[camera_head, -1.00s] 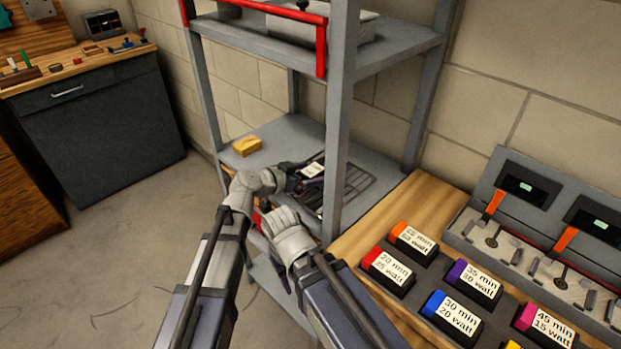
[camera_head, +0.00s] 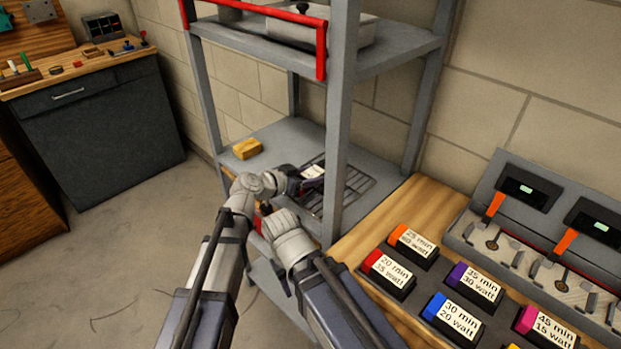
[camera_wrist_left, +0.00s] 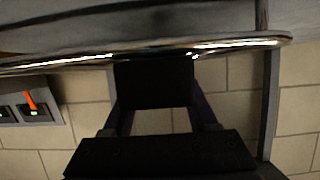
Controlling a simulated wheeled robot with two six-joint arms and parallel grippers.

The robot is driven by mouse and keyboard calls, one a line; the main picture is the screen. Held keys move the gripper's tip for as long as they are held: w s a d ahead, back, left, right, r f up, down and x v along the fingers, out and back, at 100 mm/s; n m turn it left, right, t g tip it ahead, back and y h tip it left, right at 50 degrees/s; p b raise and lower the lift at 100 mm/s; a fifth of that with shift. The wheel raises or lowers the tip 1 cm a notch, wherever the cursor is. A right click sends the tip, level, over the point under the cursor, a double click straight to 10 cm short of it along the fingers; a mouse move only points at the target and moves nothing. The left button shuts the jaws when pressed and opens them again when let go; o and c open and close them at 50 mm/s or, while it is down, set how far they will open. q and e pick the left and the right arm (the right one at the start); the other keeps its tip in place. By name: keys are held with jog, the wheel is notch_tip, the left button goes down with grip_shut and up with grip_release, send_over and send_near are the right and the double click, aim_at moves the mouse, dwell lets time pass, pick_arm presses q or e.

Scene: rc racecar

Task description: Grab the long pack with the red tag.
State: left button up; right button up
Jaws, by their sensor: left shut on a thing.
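My left gripper (camera_head: 300,182) is over the middle shelf, shut on a dark block with a white label (camera_head: 313,172). The left wrist view shows the dark block (camera_wrist_left: 155,84) between the fingers; its tag colour cannot be made out. A black pack with a red tag (camera_head: 388,275), marked 20 min 35 watt, sits in the dark holder on the wooden bench. My right gripper is largely hidden behind its own wrist, beside the shelf's front edge; its fingers cannot be made out.
A wire rack (camera_head: 345,192) and a yellow block (camera_head: 247,148) lie on the middle shelf (camera_head: 290,138). A grey shelf post (camera_head: 341,120) stands close by. Packs with orange, purple, blue and magenta tags and a charger station (camera_head: 515,220) are on the bench.

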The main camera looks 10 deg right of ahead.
aim_at(310, 174)
pick_arm(q)
grip_shut()
jog(key=shift+r, duration=0.1)
notch_tip(310, 174, up, 10)
jog(key=p, duration=1)
